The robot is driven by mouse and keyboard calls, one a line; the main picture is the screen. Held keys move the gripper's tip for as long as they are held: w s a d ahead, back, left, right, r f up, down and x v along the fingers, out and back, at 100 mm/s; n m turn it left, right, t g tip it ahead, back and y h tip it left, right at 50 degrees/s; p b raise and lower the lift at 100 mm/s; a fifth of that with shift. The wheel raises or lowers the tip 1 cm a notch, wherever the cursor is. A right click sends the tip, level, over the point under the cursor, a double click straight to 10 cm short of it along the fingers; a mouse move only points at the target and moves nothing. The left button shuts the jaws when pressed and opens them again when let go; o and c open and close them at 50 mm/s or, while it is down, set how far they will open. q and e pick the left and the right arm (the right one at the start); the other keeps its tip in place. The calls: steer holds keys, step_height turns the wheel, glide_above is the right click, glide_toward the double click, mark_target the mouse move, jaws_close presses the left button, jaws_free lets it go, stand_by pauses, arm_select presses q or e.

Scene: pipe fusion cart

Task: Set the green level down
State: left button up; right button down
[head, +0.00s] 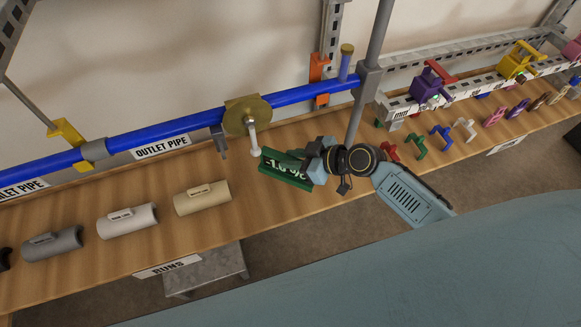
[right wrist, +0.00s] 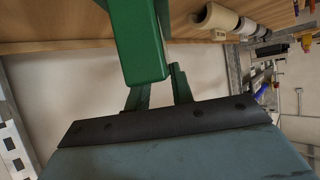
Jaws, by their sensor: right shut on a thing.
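The green level (head: 287,169) is held by my right gripper (head: 314,166) in the head view. It has a dark display with pale digits on its face and sits tilted over the wooden bench (head: 232,228). In the right wrist view the green level (right wrist: 140,50) stands between the two fingers of my right gripper (right wrist: 160,92), which are shut on it. I cannot tell whether the level touches the bench. My left gripper is in neither view.
A blue outlet pipe (head: 190,124) with a brass disc valve (head: 247,116) runs behind the bench. Several pipe pieces, including a cream one (head: 202,198), lie left. Several coloured clips, including a blue one (head: 441,137), stand right. Bare wood lies between the cream piece and the level.

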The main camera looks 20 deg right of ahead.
step_height(320, 180, down, 4)
steer(key=shift+f+b, duration=0.1)
steer(key=shift+b, duration=0.35)
steer(key=c, duration=1.2)
jaws_free()
steer(key=v, duration=1.2)
